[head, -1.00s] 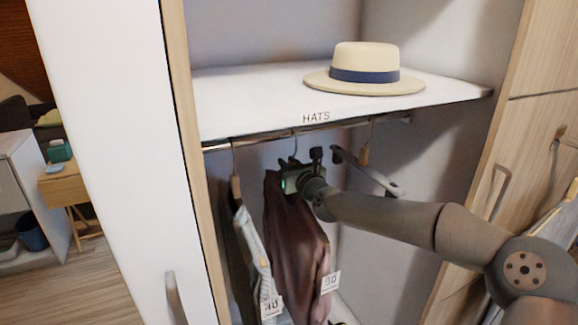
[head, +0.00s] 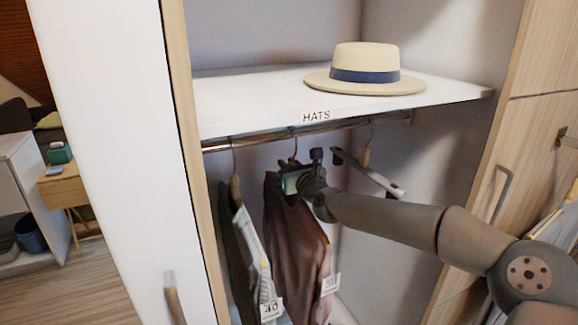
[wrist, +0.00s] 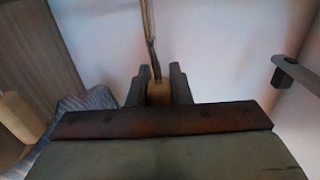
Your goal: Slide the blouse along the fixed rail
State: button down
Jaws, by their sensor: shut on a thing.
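The fixed rail (head: 260,138) runs under the shelf in the open wardrobe. A maroon garment (head: 297,235), seemingly the blouse, hangs from it on a hooked hanger, with a white tag low on its right side. My gripper (head: 293,175) is at the top of this garment, just below the rail. In the wrist view my two dark fingers (wrist: 158,85) are shut on the wooden hanger neck (wrist: 159,94), and the metal hook (wrist: 151,45) rises between them. The gripper body hides much of the garment in that view.
A striped garment (head: 255,250) with a tag marked 40 hangs close on the left. Another hanger (head: 370,172) hangs to the right, behind my arm. Above is the white HATS shelf (head: 240,105) with a straw hat (head: 364,68). Wardrobe walls bound both sides.

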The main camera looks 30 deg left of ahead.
dwell(0.3)
jog(key=c, duration=1.3)
grip_release()
jog(key=shift+o, duration=0.2)
